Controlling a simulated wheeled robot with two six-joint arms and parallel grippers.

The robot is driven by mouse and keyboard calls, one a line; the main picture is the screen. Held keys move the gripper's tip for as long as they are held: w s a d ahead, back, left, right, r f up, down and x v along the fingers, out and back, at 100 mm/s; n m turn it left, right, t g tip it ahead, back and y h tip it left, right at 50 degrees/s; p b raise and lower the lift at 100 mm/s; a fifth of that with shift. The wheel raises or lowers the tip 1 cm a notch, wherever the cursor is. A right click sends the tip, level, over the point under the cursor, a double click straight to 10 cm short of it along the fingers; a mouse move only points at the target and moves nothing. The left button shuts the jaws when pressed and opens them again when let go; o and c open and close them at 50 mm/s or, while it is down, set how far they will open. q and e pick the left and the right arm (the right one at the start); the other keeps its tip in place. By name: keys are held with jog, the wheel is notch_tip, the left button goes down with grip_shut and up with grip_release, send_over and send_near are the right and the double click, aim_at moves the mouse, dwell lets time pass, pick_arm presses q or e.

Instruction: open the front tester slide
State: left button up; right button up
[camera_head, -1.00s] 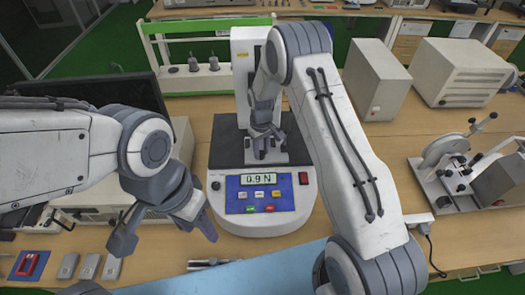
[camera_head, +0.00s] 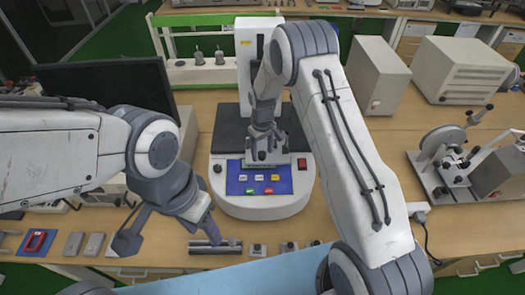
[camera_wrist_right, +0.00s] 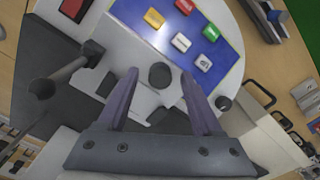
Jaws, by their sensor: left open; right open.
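The tester (camera_head: 262,207) stands on the table with a white rounded base, a blue button panel (camera_head: 288,182) and a white column (camera_head: 243,48). Its pale slide plate (camera_head: 280,158) lies over the upper edge of the panel; the number display is covered. A dark round knob (camera_wrist_right: 162,75) on the plate shows in the right wrist view. My right gripper (camera_head: 262,153) is above the plate; in the wrist view its open fingers (camera_wrist_right: 161,80) stand either side of the knob, contact unclear. My left gripper (camera_head: 168,245) is open and empty left of the tester.
A green-and-white rack (camera_head: 190,75) stands behind left, a dark monitor (camera_head: 110,85) at left. A white box (camera_head: 376,80) and a lever device (camera_head: 445,165) are at right. Small metal parts (camera_head: 215,246) lie along the front edge. The table right of the tester is partly clear.

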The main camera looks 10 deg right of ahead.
jog(key=shift+r, duration=0.25)
notch_tip(320, 180, up, 10)
jog(key=b, duration=0.4)
